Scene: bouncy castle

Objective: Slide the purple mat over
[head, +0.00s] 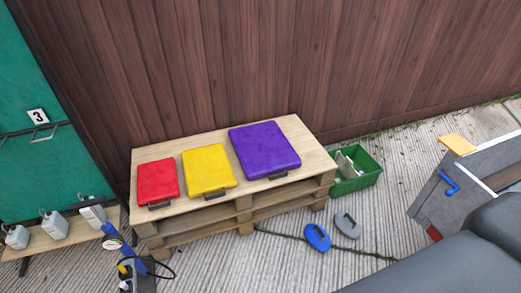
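The purple mat (264,149) is a thick, flat square lying on the right part of a wooden pallet stack (216,203). A dark handle (278,175) sits at its front edge, near the front of the pallet top. A yellow mat (208,168) lies to its left, and a smaller red mat (158,181) lies farther left. Both also have dark handles at their front edges. The three mats lie apart, with bare wood between them. Neither of my grippers is in view.
A green crate (369,178) stands on the floor right of the pallets. A blue handled object (317,238) and a grey one (348,226) lie in front. A brown wooden fence (230,60) rises close behind. A grey box with a blue handle (448,184) stands at the right.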

